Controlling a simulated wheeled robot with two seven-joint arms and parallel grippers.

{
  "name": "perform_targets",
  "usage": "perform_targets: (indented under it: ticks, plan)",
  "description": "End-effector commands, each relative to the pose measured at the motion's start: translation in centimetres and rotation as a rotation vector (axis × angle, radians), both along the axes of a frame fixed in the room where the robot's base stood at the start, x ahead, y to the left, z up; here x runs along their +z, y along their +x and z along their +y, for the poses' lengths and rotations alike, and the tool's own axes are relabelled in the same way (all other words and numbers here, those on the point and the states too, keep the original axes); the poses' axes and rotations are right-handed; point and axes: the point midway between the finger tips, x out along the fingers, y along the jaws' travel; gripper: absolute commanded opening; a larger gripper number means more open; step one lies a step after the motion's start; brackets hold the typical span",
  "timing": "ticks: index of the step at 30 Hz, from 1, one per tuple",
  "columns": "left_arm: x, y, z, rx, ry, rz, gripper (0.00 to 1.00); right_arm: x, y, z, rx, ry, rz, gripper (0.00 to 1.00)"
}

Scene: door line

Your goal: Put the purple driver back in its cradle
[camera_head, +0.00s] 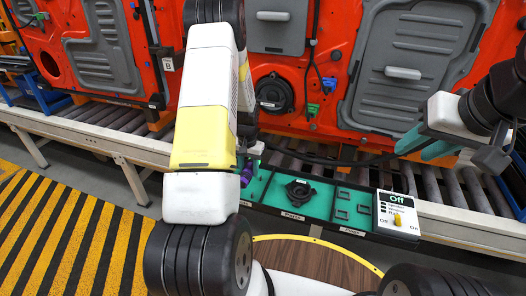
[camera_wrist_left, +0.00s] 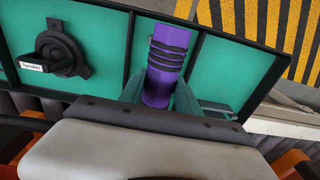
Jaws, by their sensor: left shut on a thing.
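The purple driver (camera_wrist_left: 157,88) with black bands stands out in the left wrist view, over a green compartment of the dark-rimmed tray (camera_wrist_left: 283,48). My left gripper (camera_wrist_left: 160,98) is shut on it, one teal finger on each side. In the head view only a bit of the purple driver (camera_head: 247,172) shows beside my left arm, which hides most of the left gripper. I cannot make out the cradle, or whether the driver touches the tray. My right gripper (camera_head: 424,145) is at the right, its teal fingers apart and empty, in front of the orange door panel.
A black round speaker part (camera_head: 299,190) lies in the tray's middle compartment. A white box marked Off (camera_head: 397,214) with a yellow knob stands at the tray's right end. Behind are a roller conveyor (camera_head: 110,140) and orange door panels (camera_head: 340,40). Striped floor (camera_head: 60,230) lies left.

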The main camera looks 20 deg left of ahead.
Motion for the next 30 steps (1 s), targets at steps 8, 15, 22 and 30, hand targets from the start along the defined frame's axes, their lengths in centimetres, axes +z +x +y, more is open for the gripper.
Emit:
perform_targets:
  ticks: [8, 15, 22, 30]
  plan:
    - [-3.2, 0.0, 0.0, 0.000, 0.000, 0.001, 0.00, 0.0, 0.0, 0.0, 0.000, 0.000, 0.000, 0.36]
    - [-5.4, 0.1, 0.0, 0.000, 0.000, -0.001, 0.00, 0.0, 0.0, 0.0, 0.000, 0.000, 0.000, 0.36]
    - [-6.4, 0.0, 0.0, 0.000, 0.000, -0.001, 0.00, 0.0, 0.0, 0.0, 0.000, 0.000, 0.000, 0.36]
    - [-6.5, 0.1, 0.0, 0.000, 0.001, -0.001, 0.00, 0.0, 0.0, 0.0, 0.000, 0.000, 0.000, 0.36]
